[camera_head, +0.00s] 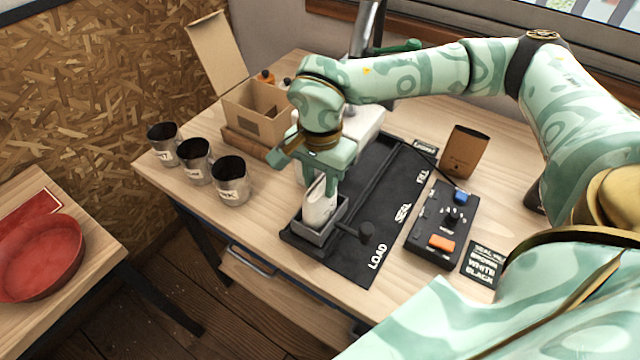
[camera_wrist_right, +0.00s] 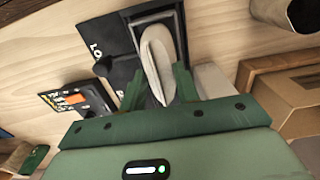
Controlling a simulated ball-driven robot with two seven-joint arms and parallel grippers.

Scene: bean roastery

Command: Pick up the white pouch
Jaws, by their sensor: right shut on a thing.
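The white pouch (camera_head: 318,204) stands upright in a small dark holder (camera_head: 338,236) at the LOAD end of the black mat (camera_head: 385,210). My right gripper (camera_head: 325,187) is above it, with its fingers down around the pouch's upper part. In the right wrist view the white pouch (camera_wrist_right: 158,60) lies between the two green fingers of my right gripper (camera_wrist_right: 158,85), which is shut on it. The pouch's lower end is still within the holder in the head view. My left gripper is not in view.
Three metal cups (camera_head: 196,160) stand left on the table. An open cardboard box (camera_head: 254,112) is behind them. A control box (camera_head: 441,222) with blue and orange buttons and a brown pouch (camera_head: 464,150) are to the right. A red bowl (camera_head: 40,257) sits on another table.

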